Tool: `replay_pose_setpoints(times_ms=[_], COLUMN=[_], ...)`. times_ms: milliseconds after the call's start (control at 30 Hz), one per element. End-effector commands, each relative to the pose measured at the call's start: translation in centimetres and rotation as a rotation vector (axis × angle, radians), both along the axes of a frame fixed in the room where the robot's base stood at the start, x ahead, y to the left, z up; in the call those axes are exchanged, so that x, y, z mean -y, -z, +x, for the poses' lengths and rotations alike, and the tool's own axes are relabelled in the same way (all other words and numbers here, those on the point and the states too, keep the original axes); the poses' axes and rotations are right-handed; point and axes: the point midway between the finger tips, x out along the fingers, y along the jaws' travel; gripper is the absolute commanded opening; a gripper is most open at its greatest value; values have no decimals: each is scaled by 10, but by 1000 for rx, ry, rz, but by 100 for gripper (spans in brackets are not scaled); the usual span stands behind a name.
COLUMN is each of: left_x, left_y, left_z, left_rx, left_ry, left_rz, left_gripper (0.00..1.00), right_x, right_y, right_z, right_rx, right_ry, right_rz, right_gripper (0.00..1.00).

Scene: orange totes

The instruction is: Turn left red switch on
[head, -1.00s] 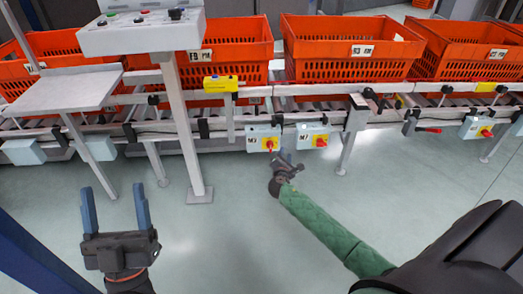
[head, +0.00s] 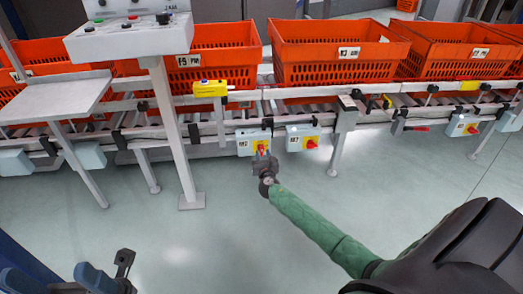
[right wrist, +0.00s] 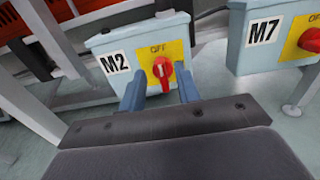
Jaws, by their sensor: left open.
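The left red switch is a red rotary knob (right wrist: 161,72) on a yellow plate marked OFF, on the pale blue M2 box (right wrist: 112,45). In the head view the M2 box (head: 244,146) hangs below the conveyor rail, its knob partly hidden by my gripper. My right gripper (right wrist: 161,90) is open, its two blue fingers either side of the knob and close to the box front. I cannot tell whether they touch it. It also shows in the head view (head: 264,161). My left gripper (head: 58,281) is open and empty at the bottom left, partly cut off.
A similar box M7 (head: 293,145) with its own red knob stands just right of M2. Orange totes (head: 340,57) sit on the conveyor above. A control panel on a white post (head: 172,130) stands to the left. The floor in front is clear.

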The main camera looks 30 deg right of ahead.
Motion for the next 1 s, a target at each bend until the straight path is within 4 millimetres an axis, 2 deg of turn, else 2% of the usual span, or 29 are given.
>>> replay_pose_setpoints(times_ms=[100,300,700,733,867,900,1000], left_x=[1,3,4,4,4,4,3], left_y=[4,5,4,4,4,5,5], left_z=[0,1,1,1,1,1,1], left_rx=[1,3,7,7,7,6,6], left_ry=[10,24,31,31,31,30,29], left_rz=[-5,-11,-14,-14,-14,-14,-14], left_gripper=[69,69,69,69,69,69,69], right_x=[8,16,20,20,19,19,20], right_y=[1,0,0,0,0,0,0], right_z=[17,35,41,41,41,41,41], right_rx=[2,2,0,0,0,0,2], right_ry=[1,0,0,0,0,1,1], right_rz=[1,2,3,3,3,3,4], right_gripper=[33,33,33,31,5,2,2])
